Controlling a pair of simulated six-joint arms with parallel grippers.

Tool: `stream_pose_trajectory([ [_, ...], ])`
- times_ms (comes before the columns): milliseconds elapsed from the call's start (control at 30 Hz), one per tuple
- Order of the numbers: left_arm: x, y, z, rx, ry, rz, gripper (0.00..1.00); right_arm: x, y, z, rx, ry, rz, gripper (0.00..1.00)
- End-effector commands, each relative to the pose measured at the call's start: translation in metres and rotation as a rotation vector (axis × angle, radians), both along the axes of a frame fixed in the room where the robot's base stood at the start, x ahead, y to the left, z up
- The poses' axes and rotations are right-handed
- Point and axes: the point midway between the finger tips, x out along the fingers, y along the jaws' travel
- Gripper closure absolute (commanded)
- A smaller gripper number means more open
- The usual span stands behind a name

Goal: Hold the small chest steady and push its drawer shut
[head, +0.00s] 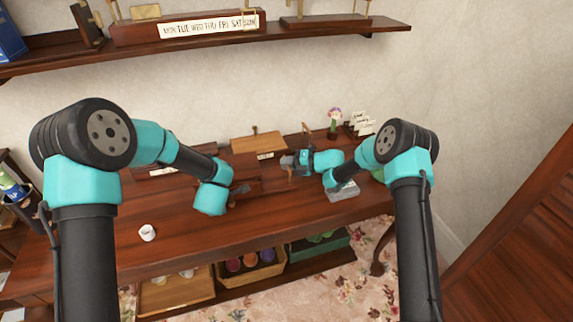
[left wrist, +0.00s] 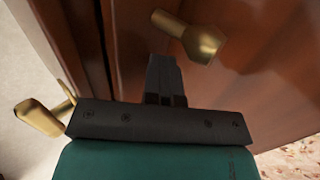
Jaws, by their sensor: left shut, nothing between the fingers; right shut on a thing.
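The small chest (head: 243,168) is dark reddish wood and stands on the table, between my two grippers. My left gripper (head: 240,189) is shut and empty at its front left. In the left wrist view the shut fingers (left wrist: 163,75) point at the reddish wood drawer front (left wrist: 255,60), beside its brass knob (left wrist: 195,40). I cannot tell whether they touch it or how far the drawer stands out. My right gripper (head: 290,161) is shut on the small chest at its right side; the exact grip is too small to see.
The wooden table (head: 300,212) is clear at front. A white cup (head: 147,232) stands at front left and a grey block (head: 343,192) lies under my right arm. A flower vase (head: 333,123) and a model ship (head: 361,122) stand at back right. A wall shelf (head: 340,33) hangs above.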

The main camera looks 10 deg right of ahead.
Motion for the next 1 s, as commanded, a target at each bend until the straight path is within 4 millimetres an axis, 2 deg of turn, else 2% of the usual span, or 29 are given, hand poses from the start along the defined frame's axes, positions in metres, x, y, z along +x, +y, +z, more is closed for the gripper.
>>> stream_pose_trajectory([
  [1000, -0.027, -0.002, 0.037, 0.000, 0.000, 0.000, 1.00, 0.000, 0.001, 0.000, 0.000, 0.000, 0.002, 1.00],
])
